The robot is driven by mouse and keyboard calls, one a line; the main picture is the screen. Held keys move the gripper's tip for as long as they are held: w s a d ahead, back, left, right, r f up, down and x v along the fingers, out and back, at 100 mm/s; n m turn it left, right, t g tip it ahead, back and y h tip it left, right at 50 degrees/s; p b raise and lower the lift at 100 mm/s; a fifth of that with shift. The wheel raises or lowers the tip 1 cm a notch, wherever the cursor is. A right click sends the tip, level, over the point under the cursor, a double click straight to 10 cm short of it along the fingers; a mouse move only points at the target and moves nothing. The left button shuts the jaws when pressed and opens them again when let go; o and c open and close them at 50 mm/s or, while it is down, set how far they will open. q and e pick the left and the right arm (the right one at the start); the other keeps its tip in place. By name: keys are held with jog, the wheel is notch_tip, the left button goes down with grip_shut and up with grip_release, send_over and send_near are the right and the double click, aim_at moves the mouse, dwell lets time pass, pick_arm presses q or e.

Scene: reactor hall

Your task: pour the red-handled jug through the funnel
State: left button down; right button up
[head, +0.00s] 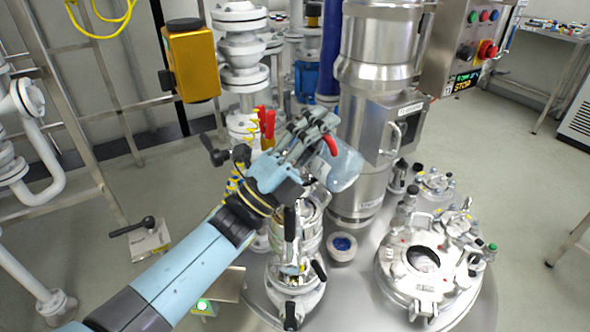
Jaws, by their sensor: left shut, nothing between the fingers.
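My left gripper (308,132) reaches in from the lower left and is shut, with its fingertips beside the jug's red handle (331,146). The jug's clear body (345,168) shows just right of the fingers, in front of the steel column. It looks tilted, and the gripper hides part of it. I cannot tell what supports the jug or whether the fingers touch it. I cannot make out a funnel for certain. A round dark opening (424,260) shows in the reactor lid (398,282) at lower right. My right gripper is out of view.
A steel column (372,120) stands behind the jug, with a control box (468,40) at upper right. A yellow box (191,62) hangs at upper left.

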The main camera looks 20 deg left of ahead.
aim_at(349, 158)
pick_arm(q)
jog(key=s+d+m+g+h+b, duration=0.1)
jog(key=m, duration=0.1)
jog(key=d+f+m+g+h, duration=0.1)
jog(key=d, duration=0.1)
jog(key=shift+s+f+m+b, duration=0.2)
jog(key=shift+s+m+b, duration=0.2)
jog(key=m+g, duration=0.1)
jog(key=d+m+g, duration=0.1)
jog(key=m, duration=0.1)
jog(key=s+m+g+h, duration=0.1)
jog(key=shift+s+d+r+m, duration=0.1)
jog(key=shift+d+m, duration=0.15)
jog(key=shift+m, duration=0.15)
jog(key=m, duration=0.1)
jog(key=m+g, duration=0.1)
jog(key=s+d+m+g, duration=0.1)
jog(key=shift+f+m+b, duration=0.3)
jog(key=shift+m+b, duration=0.1)
jog(key=s+d+f+m+y, duration=0.1)
jog(key=m, duration=0.1)
jog(key=s+f+m+g+y+b, duration=0.1)
jog(key=f+m, duration=0.1)
jog(key=m, duration=0.1)
jog(key=d+f+m+g+y+b, duration=0.1)
jog(key=m, duration=0.1)
jog(key=shift+s+d+f+m+y, duration=0.2)
jog(key=shift+s+d+m+y, duration=0.1)
jog(key=shift+s, duration=0.1)
